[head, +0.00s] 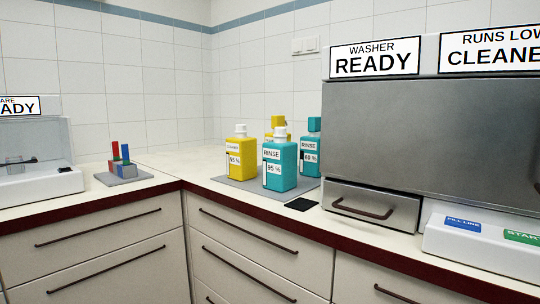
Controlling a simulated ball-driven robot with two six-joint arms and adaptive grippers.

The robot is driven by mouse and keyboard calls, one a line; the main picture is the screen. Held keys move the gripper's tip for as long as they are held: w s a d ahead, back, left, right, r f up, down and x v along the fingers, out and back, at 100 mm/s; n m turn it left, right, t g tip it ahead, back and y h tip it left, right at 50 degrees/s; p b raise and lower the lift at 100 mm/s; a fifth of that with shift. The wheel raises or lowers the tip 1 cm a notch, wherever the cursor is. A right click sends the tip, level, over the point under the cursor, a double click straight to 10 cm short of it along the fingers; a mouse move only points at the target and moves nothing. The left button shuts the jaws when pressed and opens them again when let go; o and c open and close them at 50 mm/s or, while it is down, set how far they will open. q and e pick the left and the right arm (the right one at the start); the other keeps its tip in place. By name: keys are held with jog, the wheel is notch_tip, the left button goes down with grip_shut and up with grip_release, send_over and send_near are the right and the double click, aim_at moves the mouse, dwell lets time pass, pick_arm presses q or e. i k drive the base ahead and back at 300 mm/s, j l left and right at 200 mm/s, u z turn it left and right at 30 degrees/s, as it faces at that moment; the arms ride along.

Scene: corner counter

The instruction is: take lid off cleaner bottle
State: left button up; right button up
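A yellow bottle (241,158) with a white lid (240,131) stands upright on a grey mat (222,183) on the corner counter. Its label seems to read cleaner, with a percentage in small print. A second yellow bottle with a yellow lid (278,121) stands behind, mostly hidden by the front bottles. A teal bottle labelled rinse (280,165) with a white lid (280,133) stands at the front right of the mat. Another teal rinse bottle (311,150) with a teal lid stands behind it. All the lids I see are on. Neither of my grippers shows.
A steel washer (420,140) with a ready sign and a drawer (372,207) stands to the right. A button panel (490,240) is before it. A small black pad (300,204) lies near the counter edge. A coloured block rack (122,165) stands left; counter between is clear.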

aim_at(241, 128)
jog(key=i+j+z, duration=0.1)
jog(key=z, duration=0.25)
jog(key=i+j+z, duration=0.1)
jog(key=i+z, duration=0.15)
jog(key=z, duration=0.15)
jog(key=i+j+z, duration=0.15)
jog(key=z, duration=0.2)
